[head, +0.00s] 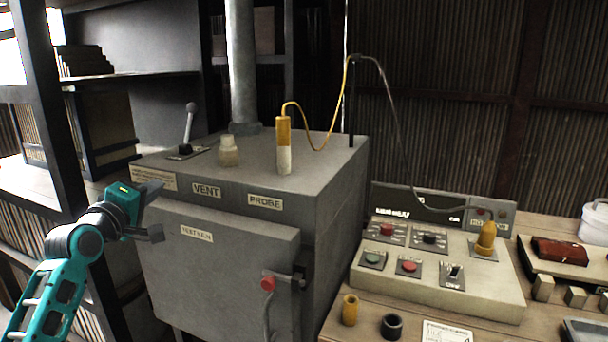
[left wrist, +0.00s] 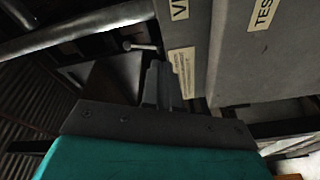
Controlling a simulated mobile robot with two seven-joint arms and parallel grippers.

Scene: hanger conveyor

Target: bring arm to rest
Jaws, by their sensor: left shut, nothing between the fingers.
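My left arm is teal and black and comes in from the left in the head view. Its gripper (head: 152,188) is beside the left front edge of a grey kiln-like box (head: 225,270), with nothing held. In the left wrist view the dark fingers (left wrist: 158,84) are together and empty, in front of the box's labelled face. I cannot tell from these views whether the gripper touches the box. My right gripper is not in view.
A lever (head: 189,125), a pale knob (head: 228,152) and a yellow-and-white probe (head: 284,147) are on the box top. A red-knobbed handle (head: 268,284) is on its door. A control panel (head: 440,270) stands on the wooden bench at right. Dark shelving (head: 45,110) is at left.

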